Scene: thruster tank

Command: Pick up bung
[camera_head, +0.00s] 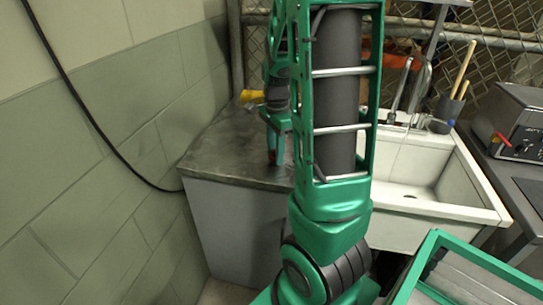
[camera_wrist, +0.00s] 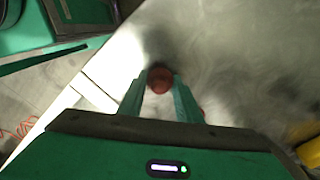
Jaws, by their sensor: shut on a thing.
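The bung (camera_wrist: 160,80) is a small round reddish-brown piece, seen from above in the wrist view. My gripper (camera_wrist: 160,84) has its two green fingers on either side of it, shut on it. Below it is the grey, stained counter top (camera_wrist: 240,50). In the head view, my gripper (camera_head: 274,158) points down over the counter top (camera_head: 225,145), and a small bit of red shows at its fingertips. Whether the bung touches the counter is hard to tell. My own arm hides part of the counter's right side.
A yellow object (camera_head: 252,95) lies at the back of the counter and also shows in the wrist view (camera_wrist: 308,145). A white sink (camera_head: 470,205) stands to the right. A block wall (camera_head: 100,130) bounds the left. A grey machine (camera_head: 515,120) is at far right.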

